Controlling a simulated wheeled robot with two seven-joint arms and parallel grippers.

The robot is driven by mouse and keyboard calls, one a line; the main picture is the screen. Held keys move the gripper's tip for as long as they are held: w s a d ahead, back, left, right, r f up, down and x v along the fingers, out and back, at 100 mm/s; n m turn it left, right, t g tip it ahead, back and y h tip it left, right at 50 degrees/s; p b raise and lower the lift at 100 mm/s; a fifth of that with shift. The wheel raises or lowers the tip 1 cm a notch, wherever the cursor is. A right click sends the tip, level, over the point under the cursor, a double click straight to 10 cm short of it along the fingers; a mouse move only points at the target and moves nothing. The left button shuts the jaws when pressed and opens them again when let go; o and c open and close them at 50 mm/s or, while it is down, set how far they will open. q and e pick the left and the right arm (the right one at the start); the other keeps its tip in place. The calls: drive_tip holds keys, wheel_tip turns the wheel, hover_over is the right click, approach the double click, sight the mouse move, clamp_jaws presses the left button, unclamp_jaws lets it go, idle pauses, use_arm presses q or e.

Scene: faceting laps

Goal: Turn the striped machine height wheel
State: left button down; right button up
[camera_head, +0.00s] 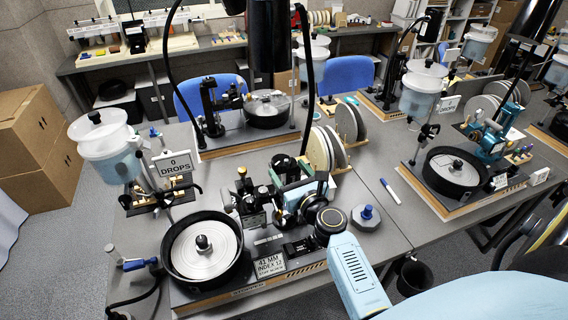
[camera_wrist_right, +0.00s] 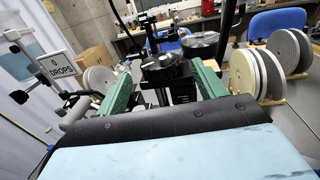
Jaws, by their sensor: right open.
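The near machine (camera_head: 283,269) has a base edge with dark stripes, a black pan with a grey lap (camera_head: 203,246), and a black mast assembly. In the wrist view a black round wheel (camera_wrist_right: 166,69) sits on a dark mast, between and beyond my fingers. My right gripper (camera_wrist_right: 163,80) is open, one green finger on each side of the mast. Contact with the wheel cannot be told. In the head view my right gripper (camera_head: 290,195) reaches the mast from the right, and its body hides part of the machine. My left gripper is out of view.
A drip tank (camera_head: 105,150) with a "0 DROPS" sign (camera_head: 173,164) stands left of the mast. Upright discs (camera_head: 320,150) stand behind the gripper. Another machine (camera_head: 455,172) stands farther right.

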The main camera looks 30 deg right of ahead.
sight(286, 167)
drive_tip(key=shift+w+d, duration=0.15)
drive_tip(key=shift+w, duration=1.55)
drive_tip(key=c, duration=1)
drive_tip(key=shift+d+n+y, duration=0.1)
drive_tip(key=shift+n+y, duration=0.2)
drive_tip(key=shift+y, duration=0.2)
drive_tip(key=n+y+b, duration=0.1)
drive_tip(key=y, duration=0.1)
drive_tip(key=shift+d+n+y, duration=0.15)
drive_tip(key=shift+n+y, duration=0.25)
drive_tip(key=shift+d+n+g+y+b, duration=0.1)
drive_tip(key=shift+n+g+y+b, duration=0.2)
drive_tip(key=shift+n+y+b, duration=0.8)
drive_tip(key=shift+d+n+g+y+b, duration=0.1)
drive_tip(key=shift+n+g+y+b, duration=0.2)
drive_tip(key=shift+n+y, duration=0.85)
drive_tip(key=shift+m+y, duration=0.35)
drive_tip(key=shift+y, duration=0.3)
